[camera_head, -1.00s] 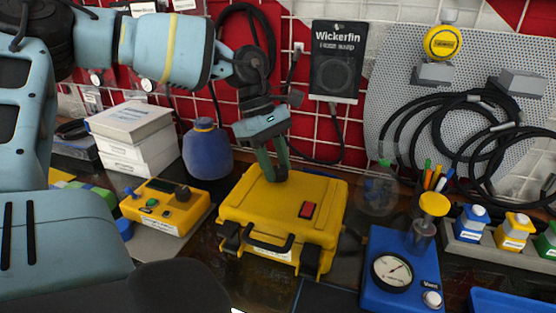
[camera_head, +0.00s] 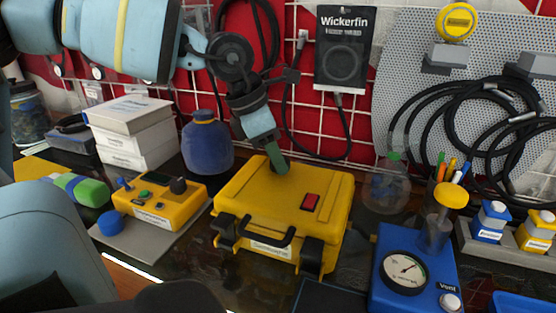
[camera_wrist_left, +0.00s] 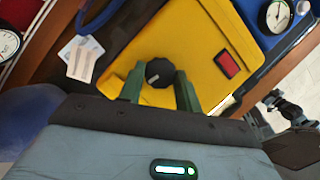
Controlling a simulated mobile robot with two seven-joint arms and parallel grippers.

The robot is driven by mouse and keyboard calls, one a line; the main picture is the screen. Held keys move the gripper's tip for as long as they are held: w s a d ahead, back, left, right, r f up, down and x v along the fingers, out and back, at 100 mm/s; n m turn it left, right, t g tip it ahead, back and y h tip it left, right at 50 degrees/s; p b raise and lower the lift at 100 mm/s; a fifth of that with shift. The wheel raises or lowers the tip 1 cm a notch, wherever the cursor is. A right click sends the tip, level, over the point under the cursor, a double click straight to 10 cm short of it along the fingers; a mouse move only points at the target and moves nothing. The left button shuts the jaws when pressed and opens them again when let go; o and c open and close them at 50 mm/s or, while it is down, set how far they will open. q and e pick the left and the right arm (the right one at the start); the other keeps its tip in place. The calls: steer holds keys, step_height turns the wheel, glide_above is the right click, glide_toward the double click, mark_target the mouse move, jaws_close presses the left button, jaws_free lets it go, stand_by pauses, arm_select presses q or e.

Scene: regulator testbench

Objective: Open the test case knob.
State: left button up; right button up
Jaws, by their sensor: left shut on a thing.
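The yellow test case (camera_head: 265,208) stands closed on the bench, with a black handle and latches in front and a red rocker switch on its lid. My left gripper (camera_head: 280,167) reaches down to the back of the lid. In the left wrist view, the black knob (camera_wrist_left: 159,71) sits on the case between the green fingers of my left gripper (camera_wrist_left: 160,88), which is shut on it. In the head view the fingers hide the knob. My right gripper is not in view.
A yellow meter box (camera_head: 160,203) and a blue rounded vessel (camera_head: 207,146) stand left of the case. A blue gauge unit (camera_head: 415,268) stands to the right, near a glass flask (camera_head: 385,188). Black hoses hang on the pegboard behind.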

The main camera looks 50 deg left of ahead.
arm_select(q)
steer(key=shift+f+n+y+b, duration=0.1)
steer(key=shift+n+y+b, duration=0.2)
steer(key=shift+n+b, duration=0.35)
steer(key=shift+d+n+b, duration=0.1)
steer(key=shift+n+b, duration=0.35)
steer(key=shift+n, duration=0.2)
steer(key=o, duration=1)
steer(key=d+v, duration=0.1)
steer(key=v, duration=0.7)
steer(key=shift+a+p, duration=0.35)
steer(key=shift+p, duration=0.1)
steer(key=shift+s, duration=0.15)
